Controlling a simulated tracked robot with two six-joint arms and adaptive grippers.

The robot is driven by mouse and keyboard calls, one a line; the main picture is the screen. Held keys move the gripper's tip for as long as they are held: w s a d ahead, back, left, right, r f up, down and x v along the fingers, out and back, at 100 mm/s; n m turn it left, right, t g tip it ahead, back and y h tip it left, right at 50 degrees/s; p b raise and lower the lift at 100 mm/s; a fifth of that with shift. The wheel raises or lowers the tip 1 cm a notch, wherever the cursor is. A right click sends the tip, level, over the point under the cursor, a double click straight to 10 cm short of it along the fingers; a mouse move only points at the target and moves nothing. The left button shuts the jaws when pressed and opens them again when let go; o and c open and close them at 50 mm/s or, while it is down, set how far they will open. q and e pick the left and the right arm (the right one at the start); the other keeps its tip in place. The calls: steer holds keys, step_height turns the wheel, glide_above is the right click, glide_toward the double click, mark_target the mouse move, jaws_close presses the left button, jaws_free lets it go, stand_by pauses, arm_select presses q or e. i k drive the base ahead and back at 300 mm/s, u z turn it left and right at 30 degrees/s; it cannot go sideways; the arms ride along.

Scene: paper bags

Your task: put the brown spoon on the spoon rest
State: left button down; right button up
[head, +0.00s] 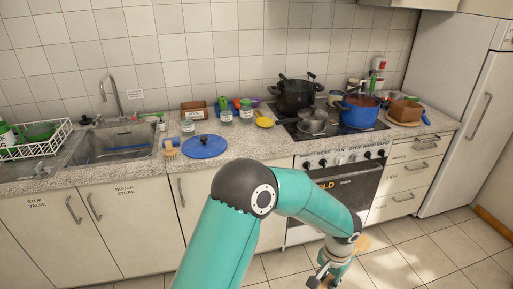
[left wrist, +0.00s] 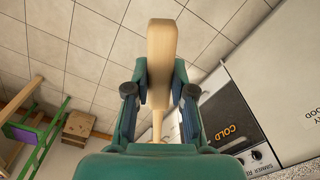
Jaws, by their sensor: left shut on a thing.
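My left gripper (head: 328,276) hangs low in front of the oven in the head view, at the bottom right of centre. In the left wrist view its fingers (left wrist: 160,92) are shut on the brown spoon (left wrist: 162,50), a light brown wooden piece with a wide flat end and a thin part running down between the fingers. A yellow spoon-shaped dish (head: 264,121), which looks like the spoon rest, lies on the counter left of the stove, well away from the gripper. My right gripper is not in view.
A grey pot (head: 312,121), black pot (head: 294,96) and blue pot (head: 358,110) occupy the stove. The oven (head: 345,187) front is close to the gripper.

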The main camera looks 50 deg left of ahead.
mark_target(265, 124)
steer(key=u, duration=1.05)
steer(key=i, duration=0.95)
